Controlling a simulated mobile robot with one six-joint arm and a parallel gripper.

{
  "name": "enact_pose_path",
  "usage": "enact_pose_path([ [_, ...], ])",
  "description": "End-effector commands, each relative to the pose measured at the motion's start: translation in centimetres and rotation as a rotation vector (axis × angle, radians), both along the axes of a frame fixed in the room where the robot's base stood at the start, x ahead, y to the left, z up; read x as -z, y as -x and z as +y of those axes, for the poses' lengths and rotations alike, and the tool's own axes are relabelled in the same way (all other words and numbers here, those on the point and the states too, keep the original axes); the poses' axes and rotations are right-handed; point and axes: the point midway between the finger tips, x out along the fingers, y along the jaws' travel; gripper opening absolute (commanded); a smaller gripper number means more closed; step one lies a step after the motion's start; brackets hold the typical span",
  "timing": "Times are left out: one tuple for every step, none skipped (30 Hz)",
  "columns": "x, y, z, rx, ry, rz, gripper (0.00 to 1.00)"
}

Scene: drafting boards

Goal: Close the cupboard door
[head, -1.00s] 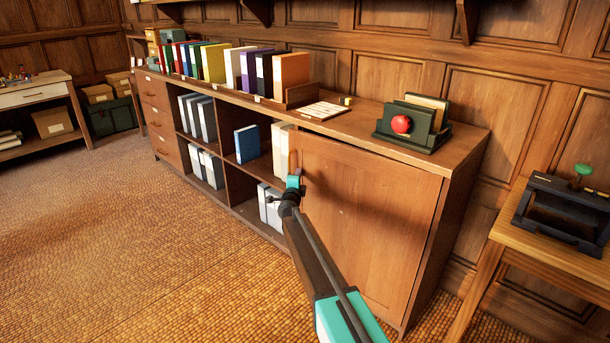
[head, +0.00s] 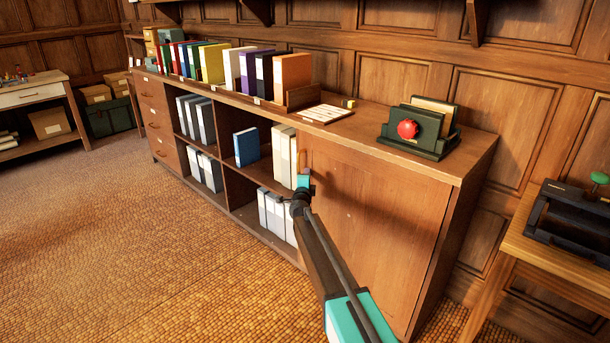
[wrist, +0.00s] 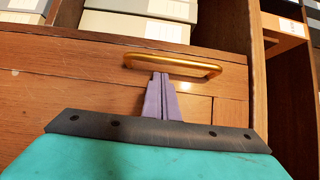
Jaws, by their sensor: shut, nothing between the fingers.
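The cupboard door (head: 375,235) is the plain brown wooden panel at the right end of the long cabinet in the head view. It looks close to flush with the front; a small gap cannot be ruled out. Its gold bar handle (wrist: 172,65) shows in the wrist view, but is hidden in the head view. My gripper (head: 303,181) is at the door's left edge, by the handle. In the wrist view its purple fingers (wrist: 160,95) are together and empty, with their tips at the handle's lower side. Whether they touch the handle or the panel is unclear.
Open shelves with white binders (head: 284,155) and a blue book (head: 246,147) adjoin the door's left side. A green organiser with a red apple-like object (head: 408,129) stands on top. A side table (head: 535,235) is close on the right. The carpet at left is clear.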

Motion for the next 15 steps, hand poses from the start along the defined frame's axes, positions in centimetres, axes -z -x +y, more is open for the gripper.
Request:
enact_pose_path([
  [-0.9,-1.0,-1.6,0.024,0.001,-0.012,0.00],
  [-0.9,-0.9,-1.6,0.024,0.001,-0.012,0.00],
  [-1.0,-0.9,-1.6,0.025,0.001,-0.013,0.00],
  [-1.0,-0.9,-1.5,0.024,0.001,-0.013,0.00],
  [-1.0,-0.8,-1.4,0.024,0.001,-0.013,0.00],
  [-1.1,-0.7,-1.3,0.024,0.001,-0.013,0.00],
  [-1.1,-0.6,-1.2,0.024,0.002,-0.013,0.00],
  [-1.1,-0.4,-1.0,0.023,0.002,-0.013,0.00],
  [-1.1,-0.2,-0.7,0.022,0.002,-0.013,0.00],
  [-1.1,0.0,-0.5,0.021,0.002,-0.013,0.00],
  [-1.1,0.2,-0.2,0.020,0.002,-0.012,0.00],
  [-1.1,0.5,0.1,0.018,0.002,-0.011,0.00],
  [-1.0,0.8,0.4,0.016,0.002,-0.010,0.00],
  [-1.0,1.0,0.7,0.015,0.002,-0.009,0.00],
  [-0.9,1.4,1.1,0.014,0.002,-0.009,0.00],
])
